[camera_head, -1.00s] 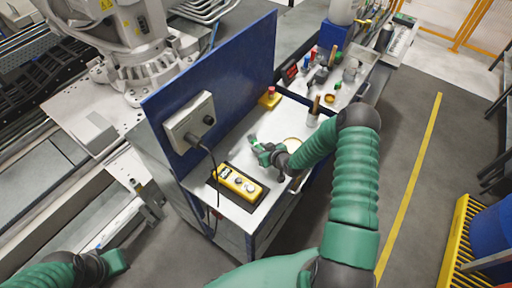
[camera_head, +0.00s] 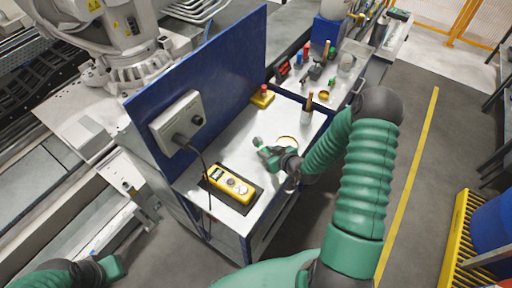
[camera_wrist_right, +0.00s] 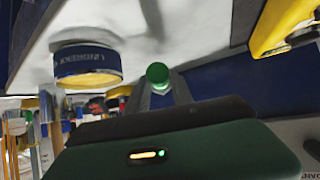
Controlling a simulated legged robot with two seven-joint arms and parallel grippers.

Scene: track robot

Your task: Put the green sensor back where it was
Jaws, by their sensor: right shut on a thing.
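The green sensor (camera_wrist_right: 158,75) shows in the right wrist view as a small cylinder with a round green end, between my right fingertips. My right gripper (camera_head: 262,147) is shut on it over the white top of the workbench (camera_head: 240,135). In the head view the sensor is too small to make out clearly at the fingertips. Whether it touches the bench top is unclear. My left gripper (camera_head: 115,266) is at the lower left, away from the bench; its fingers are too small to read.
A yellow handheld device (camera_head: 231,184) lies on a dark mat at the bench's front. A roll of tape (camera_wrist_right: 88,66) is beside my right gripper. A blue panel (camera_head: 215,90) with a grey box stands along the left edge. A yellow-based red button (camera_head: 262,96) and cup (camera_head: 307,112) stand farther back.

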